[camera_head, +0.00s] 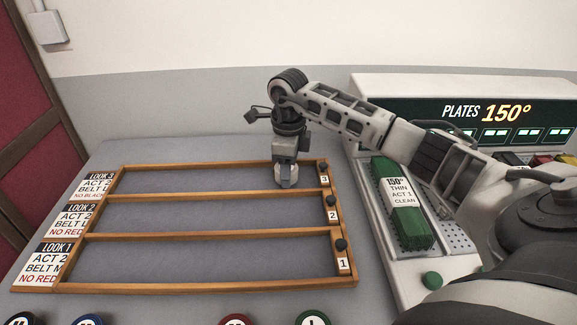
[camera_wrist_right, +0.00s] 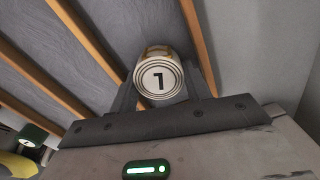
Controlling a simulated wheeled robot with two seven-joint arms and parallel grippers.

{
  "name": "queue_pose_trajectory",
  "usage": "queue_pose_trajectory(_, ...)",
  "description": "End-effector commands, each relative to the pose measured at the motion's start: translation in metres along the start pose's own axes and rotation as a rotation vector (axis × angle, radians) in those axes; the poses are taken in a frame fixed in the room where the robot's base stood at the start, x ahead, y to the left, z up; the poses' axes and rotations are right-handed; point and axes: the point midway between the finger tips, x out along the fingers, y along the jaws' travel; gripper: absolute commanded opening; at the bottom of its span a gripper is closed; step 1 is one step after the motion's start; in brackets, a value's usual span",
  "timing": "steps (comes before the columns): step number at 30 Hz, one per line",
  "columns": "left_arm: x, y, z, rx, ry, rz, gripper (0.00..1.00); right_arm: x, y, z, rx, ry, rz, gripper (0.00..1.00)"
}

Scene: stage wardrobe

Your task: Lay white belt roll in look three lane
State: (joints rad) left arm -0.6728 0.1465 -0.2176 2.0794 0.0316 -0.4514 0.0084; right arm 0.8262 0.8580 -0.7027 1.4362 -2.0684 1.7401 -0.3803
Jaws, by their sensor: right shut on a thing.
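The wooden three-lane tray (camera_head: 200,236) lies on the grey table. Look three lane (camera_head: 200,180) is the farthest lane, with a number 3 tag at its right end. My right gripper (camera_head: 286,178) points down over the right part of that lane, shut on the white belt roll. The white belt roll (camera_wrist_right: 160,78) shows in the right wrist view between the fingers, its end marked with a black 1. Whether the roll touches the lane floor I cannot tell. My left gripper is not in view.
Label cards (camera_head: 70,222) stand at the tray's left end. Several round coloured tops (camera_head: 313,318) line the near edge. The lanes show no other rolls.

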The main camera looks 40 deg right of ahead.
Motion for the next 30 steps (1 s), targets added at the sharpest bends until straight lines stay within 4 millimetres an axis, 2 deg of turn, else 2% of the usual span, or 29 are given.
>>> queue_pose_trajectory(6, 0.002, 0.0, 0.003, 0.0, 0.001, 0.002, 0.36, 0.004, 0.0, 0.0, 0.0, 0.0, 0.0, 0.24)
queue_pose_trajectory(7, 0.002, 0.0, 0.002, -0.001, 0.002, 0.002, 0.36, 0.004, 0.0, 0.0, 0.0, 0.001, 0.0, 0.51)
queue_pose_trajectory(8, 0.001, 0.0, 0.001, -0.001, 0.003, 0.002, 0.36, 0.004, 0.0, 0.0, 0.001, 0.0, 0.001, 0.57)
queue_pose_trajectory(16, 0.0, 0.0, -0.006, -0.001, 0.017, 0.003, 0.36, 0.003, 0.0, 0.0, 0.001, 0.0, 0.001, 0.57)
queue_pose_trajectory(20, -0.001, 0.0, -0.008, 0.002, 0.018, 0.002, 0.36, -0.005, 0.0, 0.0, 0.001, -0.002, -0.001, 0.57)
queue_pose_trajectory(23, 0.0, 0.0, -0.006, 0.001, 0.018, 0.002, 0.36, -0.02, -0.001, 0.0, 0.001, -0.003, -0.003, 0.57)
queue_pose_trajectory(30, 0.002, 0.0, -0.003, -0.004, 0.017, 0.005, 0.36, -0.073, -0.001, 0.001, 0.002, -0.004, -0.004, 0.57)
